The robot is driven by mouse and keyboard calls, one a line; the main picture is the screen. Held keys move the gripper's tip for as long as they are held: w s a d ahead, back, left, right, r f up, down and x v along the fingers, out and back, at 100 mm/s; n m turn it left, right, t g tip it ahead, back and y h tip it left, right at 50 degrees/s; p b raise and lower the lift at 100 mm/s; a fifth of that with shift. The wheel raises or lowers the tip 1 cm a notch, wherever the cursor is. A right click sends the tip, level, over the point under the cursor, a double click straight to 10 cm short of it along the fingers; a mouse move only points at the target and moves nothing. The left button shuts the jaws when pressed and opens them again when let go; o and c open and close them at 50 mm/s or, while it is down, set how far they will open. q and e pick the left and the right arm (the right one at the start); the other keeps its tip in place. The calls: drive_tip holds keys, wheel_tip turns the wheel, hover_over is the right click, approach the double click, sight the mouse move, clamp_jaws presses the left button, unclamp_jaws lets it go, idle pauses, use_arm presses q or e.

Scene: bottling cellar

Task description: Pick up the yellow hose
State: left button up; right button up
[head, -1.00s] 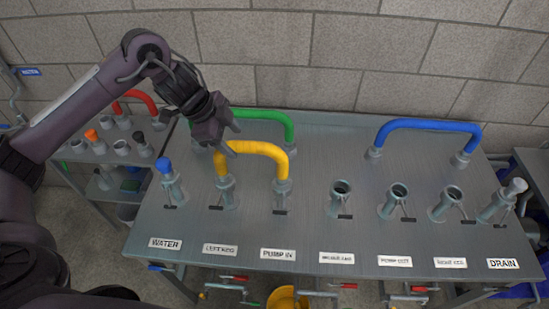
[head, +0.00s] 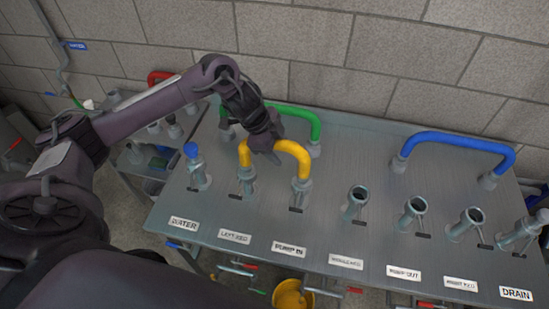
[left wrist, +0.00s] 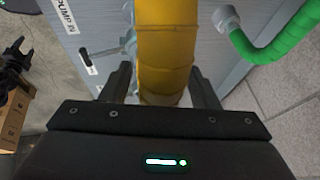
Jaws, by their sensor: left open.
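The yellow hose (head: 294,151) is an upside-down U. Its two ends sit in the fittings behind the LEFT KEG and PUMP IN labels on the grey metal table. My left gripper (head: 265,146) is over the top of its arch and hides part of it. In the left wrist view the yellow hose (left wrist: 163,50) passes between the two fingers of my left gripper (left wrist: 160,80). The jaws are open, with a finger on each side and gaps visible. My right gripper does not show.
A green hose (head: 298,112) arches close behind the yellow one. A blue hose (head: 458,140) stands at the back right. A block wall is behind the table.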

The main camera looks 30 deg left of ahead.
use_arm(q)
drive_tip(key=shift+c, duration=0.9)
drive_tip(key=shift+r, duration=0.1)
drive_tip(key=c, duration=0.9)
drive_tip(key=shift+o, duration=0.2)
drive_tip(key=shift+r, duration=0.5)
wheel_tip(320, 180, up, 4)
drive_tip(key=shift+w+r+b, duration=0.1)
drive_tip(key=shift+r+b, duration=0.15)
drive_tip(key=shift+b, duration=0.4)
wheel_tip(320, 180, up, 14)
drive_tip(key=p, duration=0.4)
drive_tip(key=shift+r, duration=0.25)
